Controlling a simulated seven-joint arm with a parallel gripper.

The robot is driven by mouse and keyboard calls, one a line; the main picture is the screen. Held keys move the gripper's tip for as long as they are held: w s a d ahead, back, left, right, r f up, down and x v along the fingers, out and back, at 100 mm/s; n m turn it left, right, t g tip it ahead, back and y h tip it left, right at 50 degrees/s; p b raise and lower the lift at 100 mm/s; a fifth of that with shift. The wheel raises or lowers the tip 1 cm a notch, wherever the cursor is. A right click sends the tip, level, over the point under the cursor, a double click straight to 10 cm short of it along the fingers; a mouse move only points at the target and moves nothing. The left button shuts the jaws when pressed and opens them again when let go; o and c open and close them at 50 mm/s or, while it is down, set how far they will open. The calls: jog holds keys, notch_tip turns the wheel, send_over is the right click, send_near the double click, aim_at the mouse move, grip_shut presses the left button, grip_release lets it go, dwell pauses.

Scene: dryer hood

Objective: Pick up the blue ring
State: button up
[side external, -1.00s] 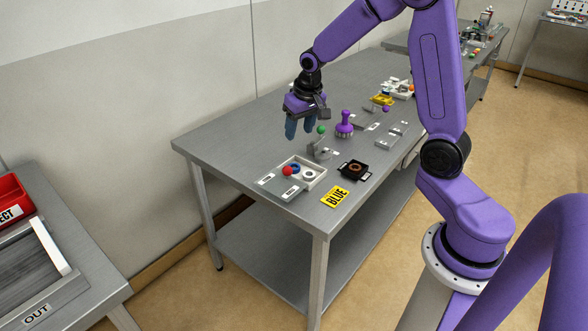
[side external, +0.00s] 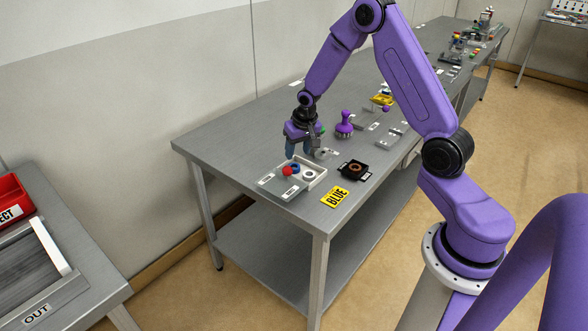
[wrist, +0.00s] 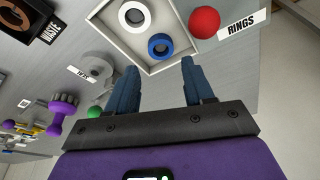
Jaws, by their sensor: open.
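The blue ring (wrist: 160,46) lies flat in a white tray (wrist: 109,37), close to a white ring (wrist: 134,16); it also shows in the side view (side external: 295,168). My gripper (wrist: 157,78) is open and empty, its two blue fingers apart. In the wrist view the ring appears just beyond the fingertips, between their lines. In the side view my gripper (side external: 298,150) is above the tray's back edge, fingers pointing down.
A grey fixture (wrist: 97,69), a green ball (wrist: 95,111) and a purple knobbed piece (wrist: 61,111) stand nearby. A black WASTE holder (side external: 354,169) is right of the tray.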

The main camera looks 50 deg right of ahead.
aim_at(294, 168)
jog(key=shift+x, duration=3.4)
jog(key=shift+w, duration=0.15)
jog(key=c, duration=0.8)
